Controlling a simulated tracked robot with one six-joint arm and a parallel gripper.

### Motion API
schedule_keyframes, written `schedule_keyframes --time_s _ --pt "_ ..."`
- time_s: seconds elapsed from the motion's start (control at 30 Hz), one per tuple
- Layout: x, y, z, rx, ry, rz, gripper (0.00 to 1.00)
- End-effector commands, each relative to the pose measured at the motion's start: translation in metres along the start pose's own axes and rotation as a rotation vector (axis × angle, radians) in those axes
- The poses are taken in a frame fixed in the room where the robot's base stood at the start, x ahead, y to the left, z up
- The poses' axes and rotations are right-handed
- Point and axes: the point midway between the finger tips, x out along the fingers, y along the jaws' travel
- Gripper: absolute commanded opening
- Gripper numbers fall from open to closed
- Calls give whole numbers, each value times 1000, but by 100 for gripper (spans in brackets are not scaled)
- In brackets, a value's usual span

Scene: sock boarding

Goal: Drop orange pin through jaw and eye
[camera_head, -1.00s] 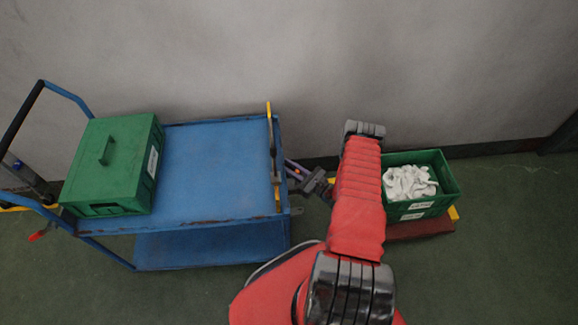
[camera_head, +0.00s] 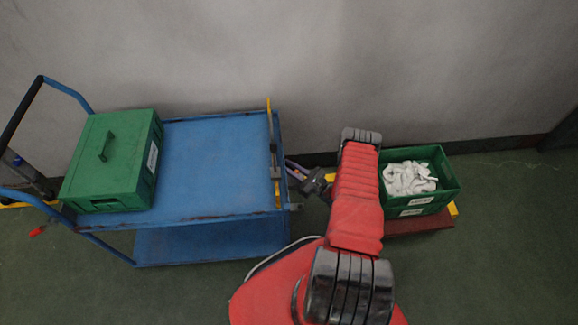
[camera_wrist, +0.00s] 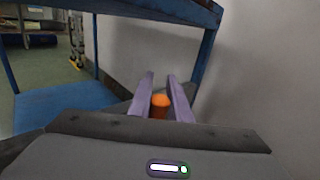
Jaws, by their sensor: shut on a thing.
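An orange pin (camera_wrist: 160,103) stands between the two purple fingers of my gripper (camera_wrist: 160,80) in the wrist view, and the fingers are shut on it. In the head view my gripper (camera_head: 291,168) is at the right end of the blue cart (camera_head: 215,165), beside its frame. The pin cannot be made out there. A small grey bracket (camera_head: 295,206) sticks out from the cart's right end, below my gripper. I cannot tell whether it is the jaw. The eye is not clearly visible; my arm covers much of the gap between cart and red platform.
A green lidded box (camera_head: 125,175) sits on the cart's left side. At right, a green crate (camera_head: 448,195) of white socks (camera_head: 408,180) stands on a low red-brown platform (camera_head: 420,225). A yellow bar (camera_head: 269,120) rises at the cart's right edge. The wall is close behind.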

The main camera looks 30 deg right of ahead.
Motion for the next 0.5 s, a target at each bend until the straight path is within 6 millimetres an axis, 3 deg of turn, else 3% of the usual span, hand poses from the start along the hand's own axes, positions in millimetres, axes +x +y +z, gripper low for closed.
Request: schedule_keyframes --time_s 0.5 --pt "0 1 -13 1 0 0 0"
